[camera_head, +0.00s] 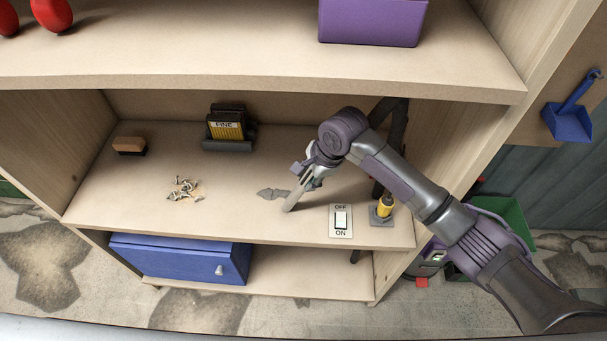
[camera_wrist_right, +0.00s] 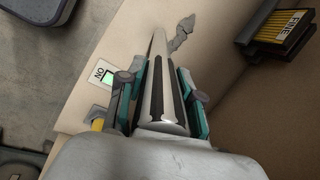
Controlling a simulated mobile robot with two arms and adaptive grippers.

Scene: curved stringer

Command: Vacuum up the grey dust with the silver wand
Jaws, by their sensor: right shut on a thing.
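The grey dust (camera_head: 272,193) lies in a flat, pointed patch on the middle shelf (camera_head: 240,222). It also shows beyond the wand in the right wrist view (camera_wrist_right: 182,35). My right gripper (camera_head: 312,177) is shut on the silver wand (camera_head: 295,198), which slants down toward the shelf. The wand's lower end is close beside the right end of the dust; I cannot tell whether it touches the shelf. In the right wrist view the wand (camera_wrist_right: 158,85) lies between the two fingers. A switch plate (camera_head: 340,221) marked OFF and ON is right of the wand; green shows on it in the wrist view.
A pile of small screws or scraps (camera_head: 185,189) lies left of the dust. A brush (camera_head: 130,146) and a block holder marked FINE (camera_head: 228,128) stand behind. A yellow fitting (camera_head: 385,206) is right of the switch. The upper shelf (camera_head: 230,65) overhangs; a blue cabinet (camera_head: 180,259) is below.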

